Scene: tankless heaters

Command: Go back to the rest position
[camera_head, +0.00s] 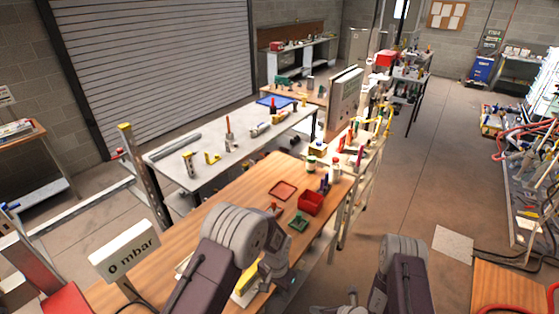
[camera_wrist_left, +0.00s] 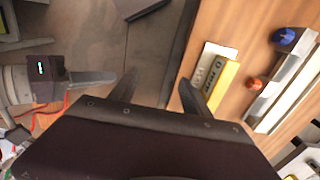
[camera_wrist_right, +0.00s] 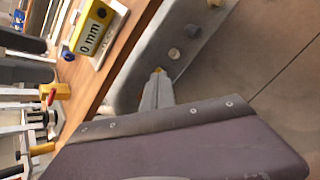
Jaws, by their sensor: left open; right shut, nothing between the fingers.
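My left gripper (camera_wrist_left: 157,95) is open, its two fingers spread with nothing between them. In the head view my left arm (camera_head: 232,240) reaches over the wooden bench (camera_head: 165,235), near its front edge. My right gripper (camera_wrist_right: 158,88) is shut and empty. In the head view my right arm (camera_head: 400,265) is to the right, over the floor beside the bench; its fingers are hard to make out there. My right gripper also shows at the left of the left wrist view (camera_wrist_left: 85,79).
A yellow-and-white block (camera_wrist_left: 220,85) lies on the bench near my left gripper. A "0 mbar" display (camera_head: 125,252) stands at the bench's left. A red bin (camera_head: 311,203) and a green part (camera_head: 298,221) are farther back. Open floor (camera_head: 395,195) lies to the right.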

